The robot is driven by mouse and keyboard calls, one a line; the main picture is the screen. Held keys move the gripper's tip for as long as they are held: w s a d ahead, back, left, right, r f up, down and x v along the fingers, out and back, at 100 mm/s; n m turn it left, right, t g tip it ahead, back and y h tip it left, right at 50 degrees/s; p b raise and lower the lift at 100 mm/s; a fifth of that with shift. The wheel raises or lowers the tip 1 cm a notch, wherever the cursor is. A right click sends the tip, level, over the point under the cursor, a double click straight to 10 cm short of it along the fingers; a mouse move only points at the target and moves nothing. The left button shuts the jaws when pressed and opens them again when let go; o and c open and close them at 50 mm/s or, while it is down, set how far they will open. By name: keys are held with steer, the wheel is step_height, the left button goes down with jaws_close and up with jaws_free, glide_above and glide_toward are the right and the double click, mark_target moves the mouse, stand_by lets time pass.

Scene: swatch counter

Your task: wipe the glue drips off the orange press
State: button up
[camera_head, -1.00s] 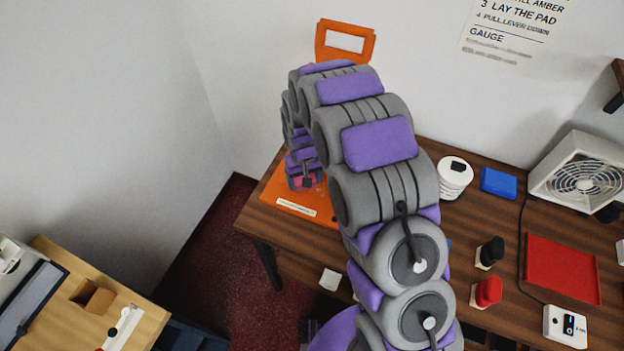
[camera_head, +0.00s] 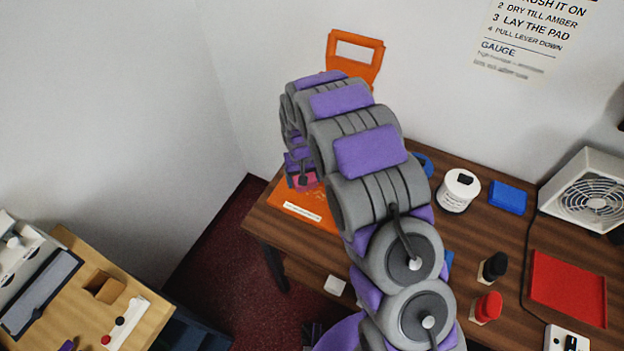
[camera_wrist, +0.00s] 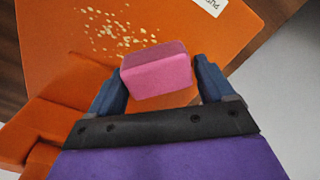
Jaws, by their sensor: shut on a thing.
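The orange press (camera_head: 288,214) stands at the left end of the brown table, its raised orange handle (camera_head: 372,72) showing above my arm. In the wrist view the press's flat orange plate (camera_wrist: 55,35) fills much of the picture. Pale yellowish glue drips (camera_wrist: 113,34) are scattered on it, left of and beyond a pink pad (camera_wrist: 157,76). My gripper (camera_wrist: 158,82) is shut on the pink pad, its dark blue fingers at either side. The pad is over the plate; I cannot tell whether it touches. My arm hides the middle of the press in the head view.
A white tub (camera_head: 457,192), a blue block (camera_head: 508,198), a red tray (camera_head: 568,290), black and red-topped bottles (camera_head: 487,307) and a fan box (camera_head: 588,190) stand right of my arm. A lighter wooden bench (camera_head: 75,300) is at lower left.

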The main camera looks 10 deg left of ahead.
steer(key=shift+s+a, duration=0.15)
steer(key=shift+a, duration=0.05)
steer(key=shift+c, duration=1.3)
steer(key=shift+s+d+f, duration=0.3)
steer(key=shift+s+d, duration=0.4)
steer(key=shift+s, duration=0.1)
steer(key=d, duration=0.2)
steer(key=s+d+p, duration=0.1)
steer(key=d, duration=0.2)
steer(key=shift+s+d+r, duration=0.15)
steer(key=shift+r, duration=0.05)
steer(key=shift+s+d, duration=0.45)
steer(key=shift+d, duration=0.25)
steer(key=shift+s+d+r, duration=0.1)
steer(key=shift+s+d, duration=0.1)
steer(key=shift+d, duration=0.7)
steer(key=shift+s+p, duration=0.15)
steer(key=shift+p, duration=0.2)
steer(key=shift+a, duration=0.15)
